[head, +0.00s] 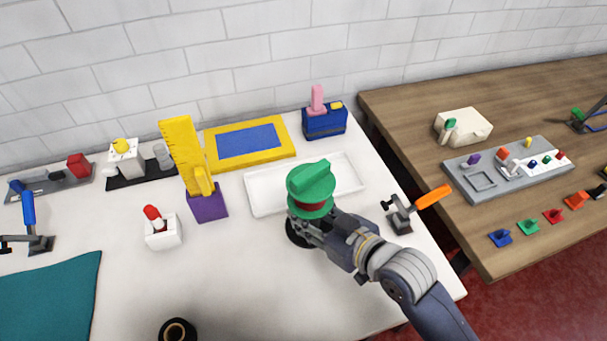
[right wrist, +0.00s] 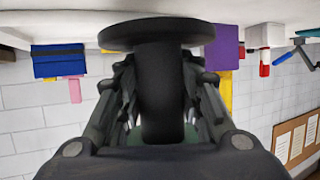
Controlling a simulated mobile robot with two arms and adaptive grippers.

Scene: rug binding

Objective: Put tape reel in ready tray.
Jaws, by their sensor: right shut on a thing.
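My right gripper (head: 308,222) is shut on the tape reel, which has a green top (head: 311,182), a red band under it and a black disc at the bottom (head: 296,233). In the right wrist view the reel's black disc (right wrist: 157,32) and black core show between the fingers of my right gripper (right wrist: 160,85). A shallow white tray (head: 262,196), likely the ready tray, lies just behind the reel. The reel hides part of its front edge, and I cannot tell how high the reel is above the table. My left gripper is not in view.
A yellow tray with a blue middle (head: 283,150) and a blue box with a pink handle (head: 325,122) stand behind. A yellow upright piece on a purple block (head: 207,204) is left. An orange-handled tool (head: 432,197) is right.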

